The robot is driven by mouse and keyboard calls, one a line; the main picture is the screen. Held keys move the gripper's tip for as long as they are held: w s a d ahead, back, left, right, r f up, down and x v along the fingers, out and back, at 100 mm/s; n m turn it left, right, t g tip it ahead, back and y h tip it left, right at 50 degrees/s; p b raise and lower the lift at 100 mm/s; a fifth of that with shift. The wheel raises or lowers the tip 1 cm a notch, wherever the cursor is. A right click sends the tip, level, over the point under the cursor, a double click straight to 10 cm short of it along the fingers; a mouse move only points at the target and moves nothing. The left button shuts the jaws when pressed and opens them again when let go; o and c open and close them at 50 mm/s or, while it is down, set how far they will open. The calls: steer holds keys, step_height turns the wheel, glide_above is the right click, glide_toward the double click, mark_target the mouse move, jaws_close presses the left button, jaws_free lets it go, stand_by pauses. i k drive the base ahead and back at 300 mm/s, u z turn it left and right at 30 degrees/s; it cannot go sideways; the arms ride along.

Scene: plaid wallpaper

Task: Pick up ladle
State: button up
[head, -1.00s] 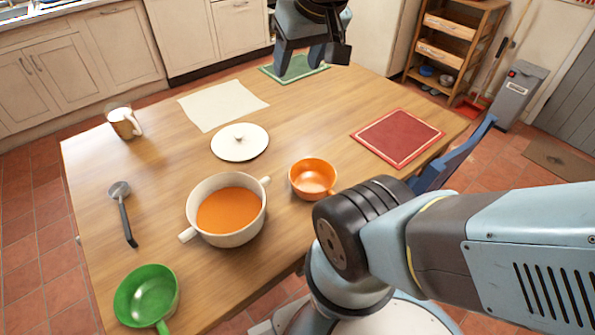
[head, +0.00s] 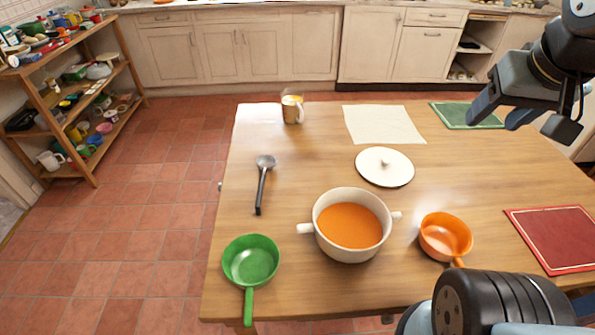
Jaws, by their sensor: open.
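The ladle (head: 262,186) lies flat on the left part of the wooden table (head: 300,285). Its grey bowl points to the back and its black handle points to the front. My gripper (head: 493,118) is open and empty at the upper right, above the far right part of the table. It is well apart from the ladle, to its right. Nothing hides the ladle.
Right of the ladle stands a white pot (head: 349,235) of orange soup, with a white lid (head: 385,167) behind it. A green pan (head: 250,265), an orange pan (head: 446,236) and a mug (head: 292,109) stand around. The table right around the ladle is clear.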

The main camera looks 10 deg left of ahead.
mark_target(266, 162)
steer(key=u, duration=0.3)
steer(key=k, duration=1.05)
steer(key=u, duration=0.7)
steer(key=i, duration=1)
